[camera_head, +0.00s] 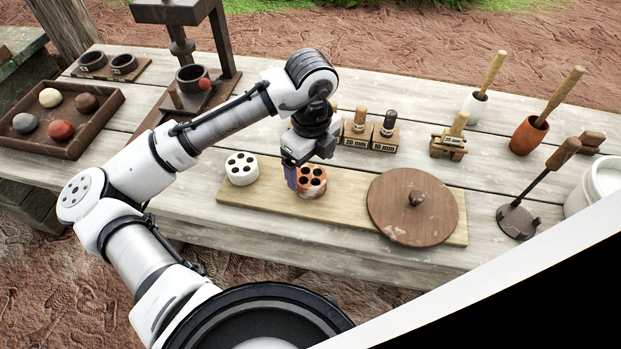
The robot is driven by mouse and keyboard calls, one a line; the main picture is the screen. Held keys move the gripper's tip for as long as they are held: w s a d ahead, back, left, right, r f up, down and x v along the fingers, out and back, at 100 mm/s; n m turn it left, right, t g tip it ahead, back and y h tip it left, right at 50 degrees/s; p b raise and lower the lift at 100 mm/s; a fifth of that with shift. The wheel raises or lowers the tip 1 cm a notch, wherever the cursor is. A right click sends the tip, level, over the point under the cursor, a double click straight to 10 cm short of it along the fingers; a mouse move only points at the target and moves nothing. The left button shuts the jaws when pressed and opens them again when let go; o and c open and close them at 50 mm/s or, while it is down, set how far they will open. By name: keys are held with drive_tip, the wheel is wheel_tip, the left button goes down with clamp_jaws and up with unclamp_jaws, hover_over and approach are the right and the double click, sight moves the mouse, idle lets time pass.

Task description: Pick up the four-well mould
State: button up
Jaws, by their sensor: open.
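A round reddish-brown block with pale patches and dark wells in its top, which looks like the four-well mould (312,190), stands on a pale wooden board (340,212). My gripper (301,175) points down at the mould's left and back side. One finger shows against the mould's left edge; the other is hidden or hard to make out. The gripper is open, and I cannot tell whether it touches the mould. A similar white block with several dark wells (242,178) stands on the board to the left.
A round wooden lid with a knob (400,212) lies on the board at the right. Labelled wooden blocks (372,137) stand behind the mould. A tray of coloured balls (92,130) and a press (222,50) are at the left. A metal stamp (518,218) stands right.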

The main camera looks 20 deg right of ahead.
wheel_tip(320, 180, down, 5)
drive_tip(key=shift+p, duration=0.6)
drive_tip(key=shift+c, duration=0.5)
drive_tip(key=c, duration=1.1)
drive_tip(key=shift+r, duration=0.15)
wheel_tip(320, 180, up, 19)
drive_tip(key=shift+b, duration=1.1)
